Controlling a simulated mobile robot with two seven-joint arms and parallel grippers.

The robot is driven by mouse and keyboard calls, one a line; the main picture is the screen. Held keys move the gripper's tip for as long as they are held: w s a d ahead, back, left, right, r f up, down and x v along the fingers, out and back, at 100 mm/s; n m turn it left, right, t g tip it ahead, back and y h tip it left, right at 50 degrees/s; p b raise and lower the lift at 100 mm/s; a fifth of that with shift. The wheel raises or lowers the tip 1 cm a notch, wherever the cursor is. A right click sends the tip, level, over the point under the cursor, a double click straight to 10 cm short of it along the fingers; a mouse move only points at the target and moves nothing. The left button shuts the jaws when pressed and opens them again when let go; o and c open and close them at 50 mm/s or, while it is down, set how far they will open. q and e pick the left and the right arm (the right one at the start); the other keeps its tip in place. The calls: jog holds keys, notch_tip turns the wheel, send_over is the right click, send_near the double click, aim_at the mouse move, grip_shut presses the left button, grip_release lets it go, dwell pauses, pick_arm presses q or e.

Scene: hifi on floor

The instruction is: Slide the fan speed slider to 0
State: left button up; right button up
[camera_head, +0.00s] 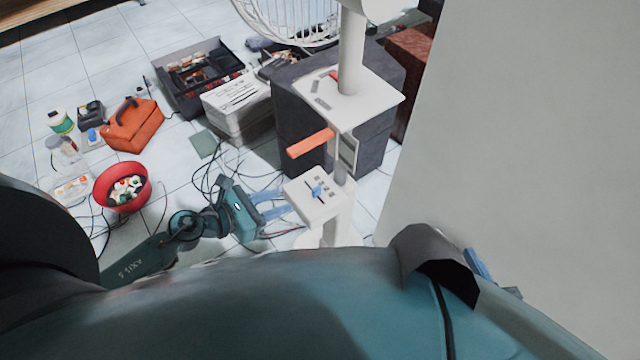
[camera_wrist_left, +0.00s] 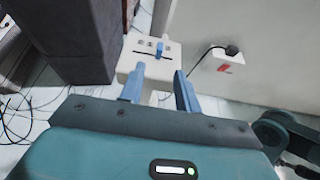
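The fan speed slider is a blue knob (camera_head: 317,192) in a dark slot on a white control panel (camera_head: 304,208) on the fan's stand. In the left wrist view, the blue knob (camera_wrist_left: 159,48) sits right of the middle of the slot, and the panel (camera_wrist_left: 128,66) lies just beyond the fingers. My left gripper (camera_head: 285,203) is open and empty, its two blue fingers apart and pointing at the panel's near edge. It also shows in the left wrist view (camera_wrist_left: 159,74). A blue part of my right gripper (camera_head: 478,265) shows behind my body; most of it is hidden.
An orange handle (camera_head: 310,143) sticks out above the panel. A dark grey box (camera_head: 295,120) stands behind the stand, and a pale wall (camera_head: 520,130) is at right. Cables (camera_head: 215,178), a red bowl (camera_head: 104,188) and an orange toolbox (camera_head: 130,128) lie on the floor at left.

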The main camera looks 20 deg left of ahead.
aim_at(314, 189)
pick_arm(q)
jog(key=b+x, duration=0.1)
jog(key=x, duration=1.1)
jog(key=shift+r, duration=0.1)
jog(key=shift+c, duration=0.4)
grip_shut()
